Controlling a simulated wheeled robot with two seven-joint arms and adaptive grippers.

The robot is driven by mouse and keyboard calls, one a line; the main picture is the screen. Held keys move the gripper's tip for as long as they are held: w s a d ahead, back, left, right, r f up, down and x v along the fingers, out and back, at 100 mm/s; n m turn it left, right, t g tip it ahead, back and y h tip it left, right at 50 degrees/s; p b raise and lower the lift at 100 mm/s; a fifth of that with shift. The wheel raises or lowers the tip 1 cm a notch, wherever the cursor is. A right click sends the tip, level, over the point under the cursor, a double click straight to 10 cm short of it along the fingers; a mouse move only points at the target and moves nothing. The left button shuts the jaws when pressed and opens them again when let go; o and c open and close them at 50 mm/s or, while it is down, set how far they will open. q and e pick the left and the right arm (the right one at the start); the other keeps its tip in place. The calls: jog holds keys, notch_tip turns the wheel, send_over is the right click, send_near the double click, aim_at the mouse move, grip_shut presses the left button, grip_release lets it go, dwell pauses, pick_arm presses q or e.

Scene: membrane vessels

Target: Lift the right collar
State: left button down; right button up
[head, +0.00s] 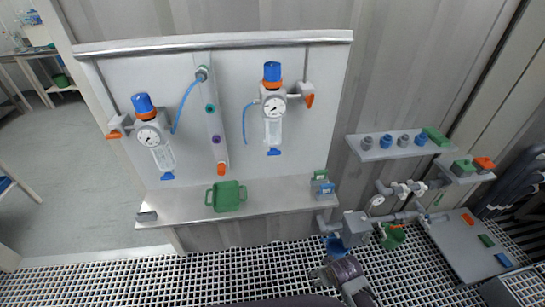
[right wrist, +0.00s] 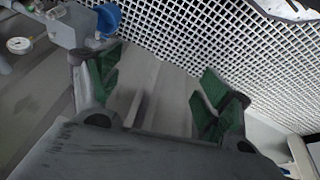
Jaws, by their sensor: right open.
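The right regulator (head: 273,110) hangs on the white wall panel in the head view. It has a blue knob (head: 272,70), an orange collar (head: 272,85) just under the knob, a round gauge and a clear bowl. The left regulator (head: 150,135) has a like orange collar (head: 146,115). My right gripper (head: 342,274) is low at the bottom of the head view, below and well apart from the right collar. In the right wrist view its green-padded fingers (right wrist: 158,88) stand apart with nothing held between them. My left gripper is not in view.
A metal ledge (head: 290,192) under the panel holds a green tray (head: 227,196) and a small blue-green block. At right are a shelf with several fittings (head: 385,152), pipework with a gauge (head: 377,201), and a grey board (head: 470,245). A blue cup (head: 336,246) hangs close to my right gripper.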

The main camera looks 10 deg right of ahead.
jog(key=w+d+r+n+t+h+b, duration=0.15)
jog(key=w+r+t, duration=0.25)
jog(key=w+r, duration=0.5)
jog(key=w+d+r+n+t, duration=0.1)
jog(key=w+r+n+t, duration=0.3)
jog(key=r, duration=0.8)
jog(key=w+d+r+n+t+h, duration=0.1)
jog(key=w+r+t, duration=0.3)
jog(key=w+r, duration=0.55)
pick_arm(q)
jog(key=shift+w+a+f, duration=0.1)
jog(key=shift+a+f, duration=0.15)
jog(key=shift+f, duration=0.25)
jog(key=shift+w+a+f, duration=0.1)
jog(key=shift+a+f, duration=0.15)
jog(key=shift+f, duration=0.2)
pick_arm(e)
jog(key=w+a+r+m+g+y, duration=0.1)
jog(key=w+a+r+m+y, duration=0.1)
jog(key=r+m+y, duration=0.3)
jog(key=w+a+r+m+g+y, duration=0.1)
jog(key=r+m+y, duration=0.4)
jog(key=r+m, duration=0.6)
jog(key=w+a+r+m+g+y, duration=0.1)
jog(key=w+a+r+m+y, duration=0.2)
jog(key=m, duration=1.6)
jog(key=shift+w+a+r+m+g+y, duration=0.4)
jog(key=shift+a+r+y, duration=0.8)
jog(key=shift+r, duration=1.25)
